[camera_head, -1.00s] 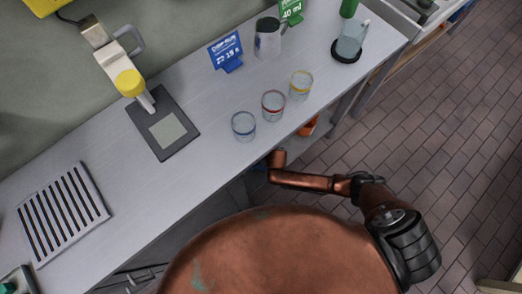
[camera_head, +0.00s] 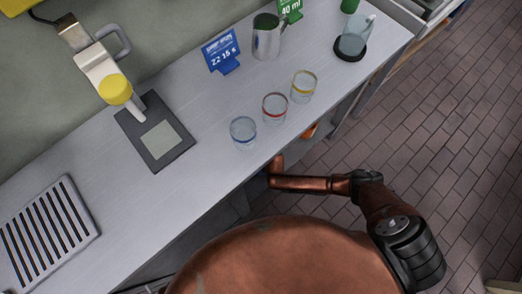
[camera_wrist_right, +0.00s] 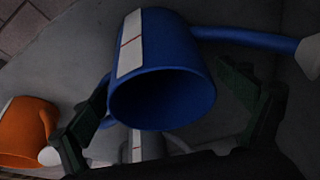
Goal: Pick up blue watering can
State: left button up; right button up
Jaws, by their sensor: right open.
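The blue watering can (camera_wrist_right: 172,45) fills the middle of the right wrist view, its dark open mouth facing the camera. It has a white strip on its side and a spout running right to a pale head. My right gripper (camera_wrist_right: 165,82) is open, with one dark finger on each side of the can; I cannot tell whether they touch it. In the head view my right arm reaches under the counter's front edge, which hides its gripper and the can. My left gripper is not in view.
An orange can (camera_wrist_right: 22,132) stands left of the blue one in the wrist view, and a grey can (camera_wrist_right: 146,146) shows partly below. Above my arm is the counter (camera_head: 200,172), with glasses (camera_head: 243,131) near its edge. Tiled floor (camera_head: 445,150) is open at right.

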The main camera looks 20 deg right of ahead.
jog(key=shift+c, duration=0.7)
jog(key=c, duration=1.2)
jog(key=shift+r, duration=0.15)
